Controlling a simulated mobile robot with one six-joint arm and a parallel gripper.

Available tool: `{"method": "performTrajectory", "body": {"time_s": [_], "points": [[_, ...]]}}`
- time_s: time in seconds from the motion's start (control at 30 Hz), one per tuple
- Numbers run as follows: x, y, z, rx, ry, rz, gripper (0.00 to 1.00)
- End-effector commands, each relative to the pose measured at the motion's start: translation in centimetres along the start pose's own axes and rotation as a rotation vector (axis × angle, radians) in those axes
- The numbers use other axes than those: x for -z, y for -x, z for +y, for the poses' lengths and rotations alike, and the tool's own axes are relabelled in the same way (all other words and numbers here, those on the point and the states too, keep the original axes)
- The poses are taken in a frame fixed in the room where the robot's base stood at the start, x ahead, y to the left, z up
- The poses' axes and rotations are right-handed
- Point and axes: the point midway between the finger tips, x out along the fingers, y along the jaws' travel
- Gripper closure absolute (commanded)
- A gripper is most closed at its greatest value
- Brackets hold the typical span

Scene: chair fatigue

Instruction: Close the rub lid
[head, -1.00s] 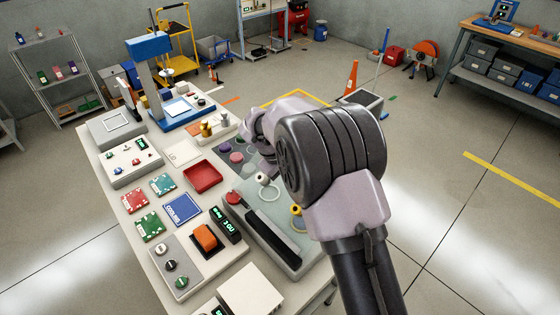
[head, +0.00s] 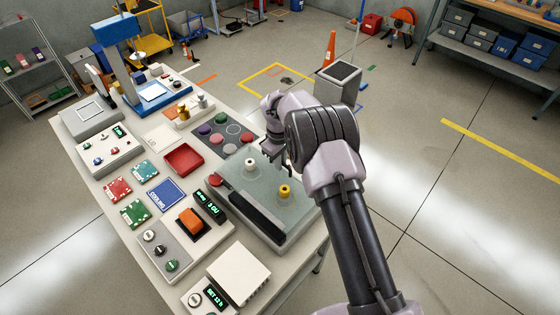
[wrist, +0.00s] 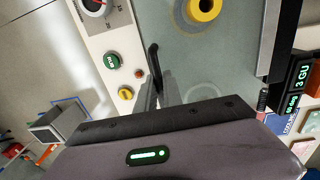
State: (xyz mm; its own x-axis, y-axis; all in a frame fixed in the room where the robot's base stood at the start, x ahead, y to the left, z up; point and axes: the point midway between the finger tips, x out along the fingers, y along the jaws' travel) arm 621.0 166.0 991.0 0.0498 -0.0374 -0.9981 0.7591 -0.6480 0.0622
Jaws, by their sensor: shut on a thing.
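The rub tester is a low grey-green box on the bench, with a pale, see-through-looking top that I take for the rub lid (head: 262,179). It also shows in the wrist view (wrist: 215,60). A white-topped post (head: 250,163) and a yellow-topped post (head: 284,191) stand on the tester. My gripper (head: 284,168) is at the tester's far right edge. In the wrist view my gripper (wrist: 157,88) is shut on a dark bar, apparently the lid handle (wrist: 154,58), at the panel's edge. I cannot tell whether the lid lies fully flat.
Beside the handle is a white panel with a green button (wrist: 112,61), a yellow knob (wrist: 125,93) and a dial. A black bar (head: 256,216) runs along the tester's near side. A red tray (head: 184,158) and display units crowd the bench. Open floor lies to the right.

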Motion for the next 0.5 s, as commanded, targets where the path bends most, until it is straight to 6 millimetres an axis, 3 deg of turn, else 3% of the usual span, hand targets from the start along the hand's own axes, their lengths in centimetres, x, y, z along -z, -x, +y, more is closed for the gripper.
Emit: {"method": "performTrajectory", "body": {"time_s": [0.47, 0.5], "points": [[-0.32, -0.65, -0.17, 0.005, 0.000, -0.009, 1.00], [-0.33, -0.67, -0.18, 0.005, 0.000, -0.009, 0.83]]}}
